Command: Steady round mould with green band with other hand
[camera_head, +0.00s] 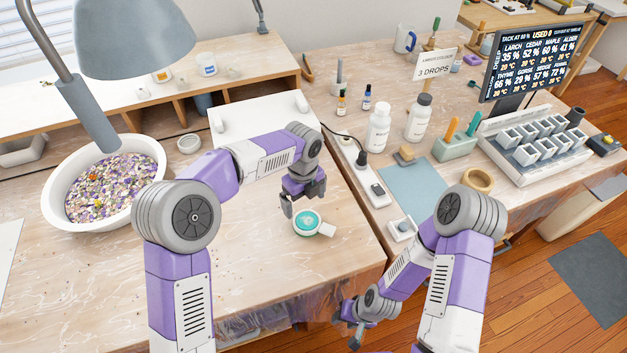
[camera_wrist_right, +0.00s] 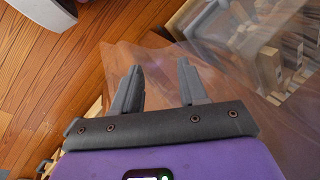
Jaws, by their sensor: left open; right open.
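A small round mould (camera_head: 307,222) with a white rim and a teal-green top sits on the wooden table, with a white tab at its lower right. My left gripper (camera_head: 303,206) is open just above and behind the mould, its fingers pointing down. One finger shows near the mould's upper left; whether it touches cannot be told. My right gripper (camera_head: 349,335) is low in front of the table's edge, away from the mould. In the right wrist view it (camera_wrist_right: 155,85) is open and empty, above the floor beside a clear plastic sheet.
A white bowl of coloured chips (camera_head: 62,215) stands at the left under a lamp (camera_head: 135,40). White bottles (camera_head: 378,128), a power strip (camera_head: 372,185) and a blue mat (camera_head: 415,185) are on the right table. The table in front of the mould is clear.

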